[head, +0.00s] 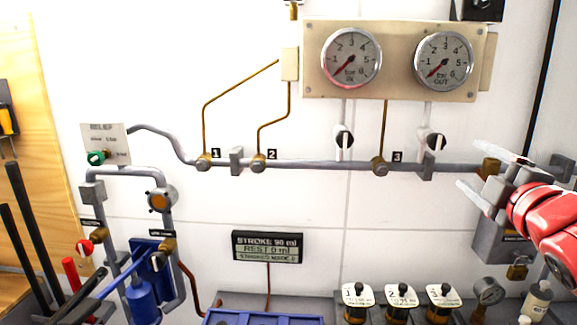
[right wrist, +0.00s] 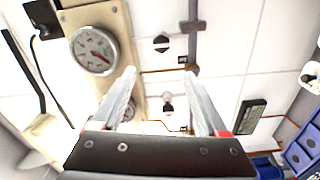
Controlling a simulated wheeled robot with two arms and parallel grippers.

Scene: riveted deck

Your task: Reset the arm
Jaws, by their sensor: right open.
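My right gripper (head: 467,165) is at the right of the head view, on its red arm, in front of the grey pipe's right end. Its two pale fingers are spread apart, with nothing between them. The right wrist view also shows this gripper (right wrist: 158,76) open and empty, its fingers pointing towards the white wall with the gauges. Whether the fingers touch the pipe or the wall fittings cannot be told; they appear apart from them. My left gripper is not in view.
A gauge panel (head: 399,88) is above a grey pipe (head: 320,166) with several valves. A dark display (head: 267,247) is on the wall below. Blue-handled and black rods fill the lower left.

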